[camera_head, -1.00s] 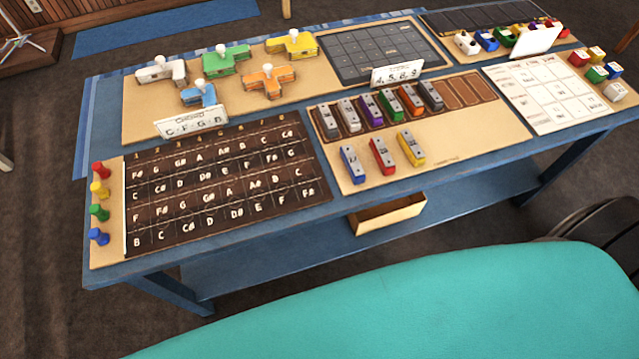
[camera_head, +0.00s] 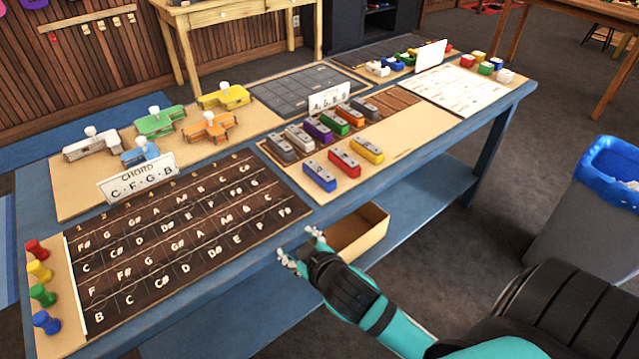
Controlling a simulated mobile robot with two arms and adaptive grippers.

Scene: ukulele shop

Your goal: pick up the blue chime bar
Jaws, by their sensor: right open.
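The blue chime bar (camera_head: 319,176) lies on the tan board at the middle of the table, at the left end of a front row with a red chime bar (camera_head: 344,162) and a yellow chime bar (camera_head: 366,150). My right gripper (camera_head: 299,248) is open and empty by the table's front edge. It is apart from the blue bar, on the near side of it and a little to the left in the picture. My left gripper is not in view.
Behind the front row, several more chime bars (camera_head: 319,130) stand in a dark rack. A note board (camera_head: 180,230) lies to the left, with coloured pegs (camera_head: 38,271) beside it. An open box (camera_head: 357,232) sits on the lower shelf. A bin (camera_head: 590,215) stands at the right.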

